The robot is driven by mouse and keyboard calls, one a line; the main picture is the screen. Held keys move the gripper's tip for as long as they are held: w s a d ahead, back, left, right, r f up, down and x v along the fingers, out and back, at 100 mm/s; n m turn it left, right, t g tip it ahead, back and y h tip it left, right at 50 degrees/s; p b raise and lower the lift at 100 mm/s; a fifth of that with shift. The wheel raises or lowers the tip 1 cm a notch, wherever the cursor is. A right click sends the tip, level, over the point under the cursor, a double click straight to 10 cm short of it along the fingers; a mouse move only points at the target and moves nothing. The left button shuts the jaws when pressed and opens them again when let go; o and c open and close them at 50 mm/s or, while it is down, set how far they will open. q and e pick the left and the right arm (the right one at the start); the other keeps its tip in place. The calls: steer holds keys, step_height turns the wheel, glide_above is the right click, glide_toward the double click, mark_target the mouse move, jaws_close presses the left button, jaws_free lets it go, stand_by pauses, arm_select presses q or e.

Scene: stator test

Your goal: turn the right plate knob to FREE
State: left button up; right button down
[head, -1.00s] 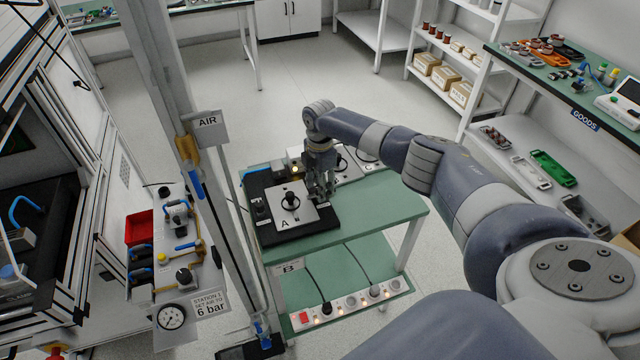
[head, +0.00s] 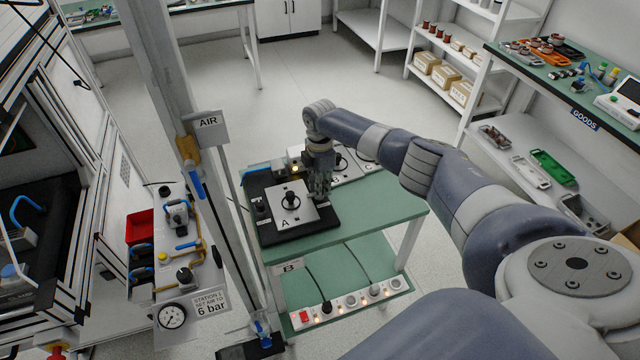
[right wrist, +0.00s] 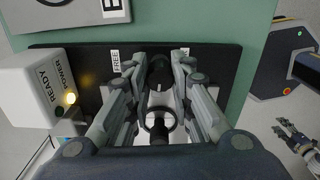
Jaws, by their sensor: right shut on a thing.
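The white plate marked A (head: 308,221) lies on a black base (head: 285,234) on the green bench. A dark round handle (head: 290,201) stands at its middle and a black knob (head: 260,207) at its left side. My right gripper (head: 321,196) points down at the plate's right side and hides the right knob in the head view. In the right wrist view the right gripper (right wrist: 160,75) is shut on the dark right knob (right wrist: 158,70). A FREE label (right wrist: 116,62) is beside it; another label is partly covered. What seems my left gripper (right wrist: 292,135) hangs far off, too small to judge.
A white READY/POWER box (right wrist: 38,88) with a lit yellow lamp stands beside the black base. A panel (head: 348,167) with dials lies behind the gripper. The bench's right part is clear.

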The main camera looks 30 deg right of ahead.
steer(key=m+p, duration=0.1)
steer(key=m, duration=0.2)
steer(key=shift+r, duration=0.1)
steer(key=m+p, duration=0.1)
steer(key=m, duration=0.4)
steer(key=shift+p, duration=0.35)
steer(key=m+p, duration=0.1)
steer(key=m, duration=0.3)
steer(key=shift+m+p, duration=0.75)
steer(key=shift+m, duration=1.35)
steer(key=c, duration=1.4)
jaws_free()
steer(key=shift+o, duration=0.2)
